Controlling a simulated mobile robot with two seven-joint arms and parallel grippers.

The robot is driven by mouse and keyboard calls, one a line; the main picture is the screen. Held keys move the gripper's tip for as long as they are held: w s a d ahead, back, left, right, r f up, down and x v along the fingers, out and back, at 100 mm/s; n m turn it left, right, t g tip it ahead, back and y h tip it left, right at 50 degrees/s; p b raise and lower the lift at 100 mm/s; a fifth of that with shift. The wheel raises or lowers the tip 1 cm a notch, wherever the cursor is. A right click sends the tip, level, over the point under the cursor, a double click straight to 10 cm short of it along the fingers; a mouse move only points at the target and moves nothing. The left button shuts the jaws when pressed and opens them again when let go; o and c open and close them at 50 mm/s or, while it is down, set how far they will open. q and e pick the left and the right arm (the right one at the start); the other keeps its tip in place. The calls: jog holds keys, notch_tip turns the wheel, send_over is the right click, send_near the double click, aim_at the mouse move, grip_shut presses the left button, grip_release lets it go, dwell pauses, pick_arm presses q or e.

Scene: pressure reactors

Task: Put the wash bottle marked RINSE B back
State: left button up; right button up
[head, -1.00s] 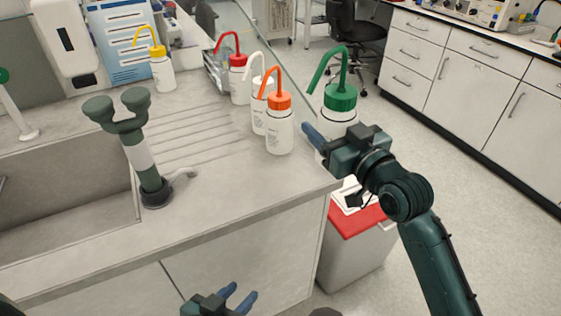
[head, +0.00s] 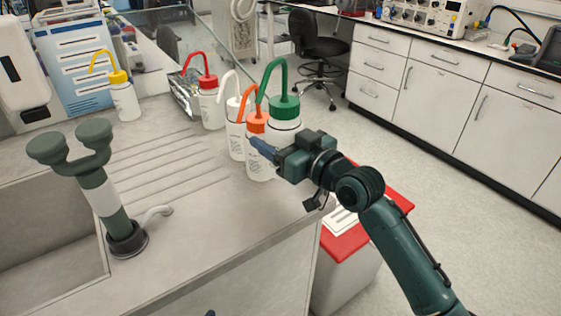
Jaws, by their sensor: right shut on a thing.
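A white-capped bottle (head: 236,140), a red-capped bottle (head: 210,105) and a yellow-capped bottle (head: 125,100) stand further left. The labels are too small to read, so I cannot tell which is RINSE B. Only a dark sliver of my left gripper shows at the bottom edge.
The ribbed drainboard (head: 165,170) left of the bottles is clear. A sink with a dark green tap (head: 108,205) is at the left. The counter's edge is close to my right gripper, with a red-lidded bin (head: 345,245) below it.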

notch_tip(320, 180, down, 8)
jog(key=shift+r+b, duration=0.1)
jog(key=shift+b, duration=0.4)
jog(key=o, duration=0.4)
jog(key=shift+f, duration=0.25)
jog(key=o, duration=0.3)
jog(key=shift+r, duration=0.15)
jog(key=shift+o, duration=0.2)
